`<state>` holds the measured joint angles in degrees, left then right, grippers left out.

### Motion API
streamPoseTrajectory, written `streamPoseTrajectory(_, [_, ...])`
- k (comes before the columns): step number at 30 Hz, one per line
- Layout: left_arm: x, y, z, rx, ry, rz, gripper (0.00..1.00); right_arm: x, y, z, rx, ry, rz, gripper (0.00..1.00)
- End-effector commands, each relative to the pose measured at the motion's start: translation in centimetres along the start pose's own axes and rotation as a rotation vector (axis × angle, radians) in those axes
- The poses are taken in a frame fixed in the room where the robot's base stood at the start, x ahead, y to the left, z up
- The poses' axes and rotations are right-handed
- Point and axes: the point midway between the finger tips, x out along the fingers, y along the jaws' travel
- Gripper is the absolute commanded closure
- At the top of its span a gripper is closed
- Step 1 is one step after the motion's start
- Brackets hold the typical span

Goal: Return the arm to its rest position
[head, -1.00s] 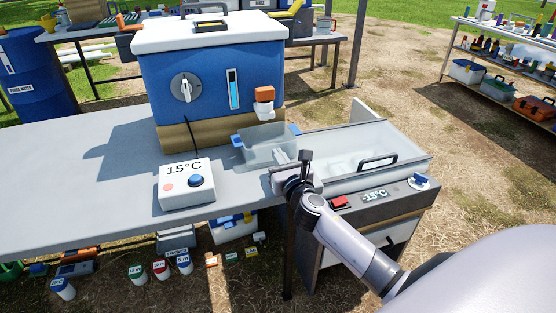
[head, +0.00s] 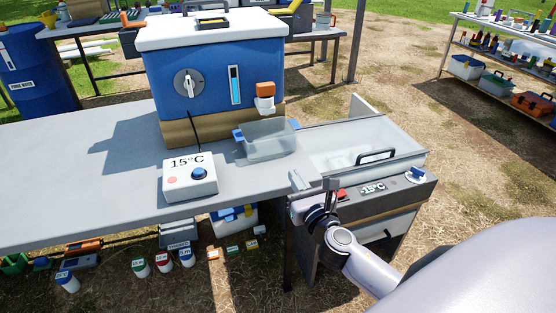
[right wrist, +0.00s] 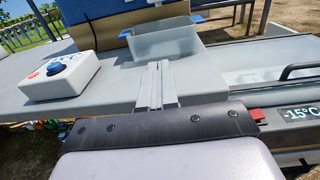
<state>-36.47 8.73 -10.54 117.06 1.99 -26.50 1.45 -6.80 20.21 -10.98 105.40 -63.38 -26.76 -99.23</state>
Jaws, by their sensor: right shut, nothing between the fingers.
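My right gripper (head: 300,181) is shut and empty. It hangs over the right end of the grey table (head: 80,170), in front of the clear bin and apart from it. In the right wrist view my gripper's two fingers (right wrist: 157,84) lie together with nothing between them. My right arm comes in from the lower right. My left gripper is not in view.
A clear bin with blue handles (head: 268,141) stands below the spout of a blue water cooler (head: 215,85). A white 15°C box (head: 190,181) is left of it. A freezer chest marked -15°C (head: 345,197) stands right of the table.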

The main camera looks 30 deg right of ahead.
Motion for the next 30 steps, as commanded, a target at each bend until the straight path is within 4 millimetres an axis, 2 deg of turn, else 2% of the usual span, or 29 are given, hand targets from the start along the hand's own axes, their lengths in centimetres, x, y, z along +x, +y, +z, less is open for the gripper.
streamPoseTrajectory(7, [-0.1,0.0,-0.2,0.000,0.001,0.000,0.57,-0.3,0.0,-0.1,0.020,0.007,0.001,1.00])
streamPoseTrajectory(11, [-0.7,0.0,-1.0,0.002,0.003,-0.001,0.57,-1.4,0.4,-0.9,0.192,0.067,0.006,1.00])
streamPoseTrajectory(14, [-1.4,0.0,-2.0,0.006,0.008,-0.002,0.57,-3.2,1.0,-2.2,0.468,0.159,-0.003,1.00])
streamPoseTrajectory(20, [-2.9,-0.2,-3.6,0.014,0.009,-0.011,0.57,-8.2,2.8,-5.0,1.159,0.369,-0.109,1.00])
streamPoseTrajectory(26, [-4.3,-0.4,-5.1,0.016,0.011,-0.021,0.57,-13.8,4.6,-6.5,1.842,0.528,-0.341,1.00])
streamPoseTrajectory(30, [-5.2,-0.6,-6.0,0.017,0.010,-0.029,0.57,-17.5,5.8,-6.8,2.282,0.584,-0.566,1.00])
